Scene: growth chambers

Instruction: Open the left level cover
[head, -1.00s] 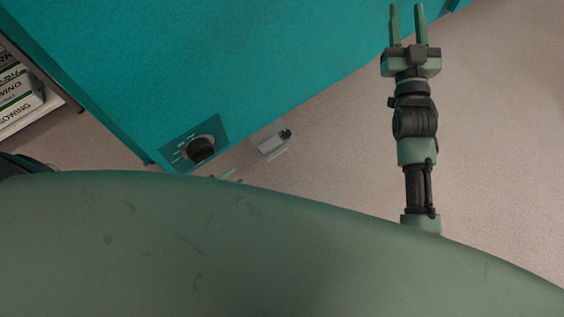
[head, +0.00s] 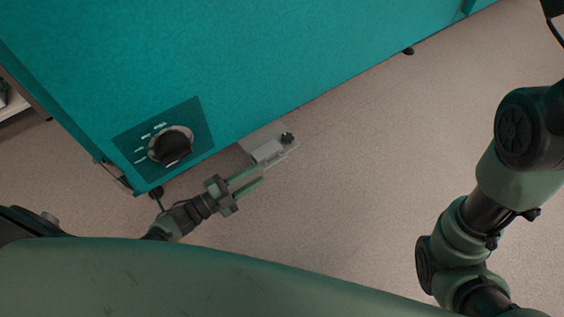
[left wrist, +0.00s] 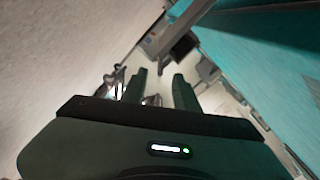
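A small pale grey box-like piece (head: 268,151) with a dark round knob (head: 287,138) sits at the lower edge of the teal cabinet, in the middle of the head view. It may be the level cover; I cannot tell for sure, nor whether it is open. My left gripper (head: 260,176) is just below and left of this piece, fingers pointing at it. The fingers are apart with nothing seen between them; in the left wrist view the gripper (left wrist: 158,78) also shows a gap. Contact with the piece cannot be made out. My right gripper is outside both views.
The teal cabinet (head: 250,60) fills the upper left, with a dark dial (head: 170,146) on its panel. A small black foot (head: 408,50) shows under its far edge. My right arm stands at the right. The floor (head: 370,150) between is clear.

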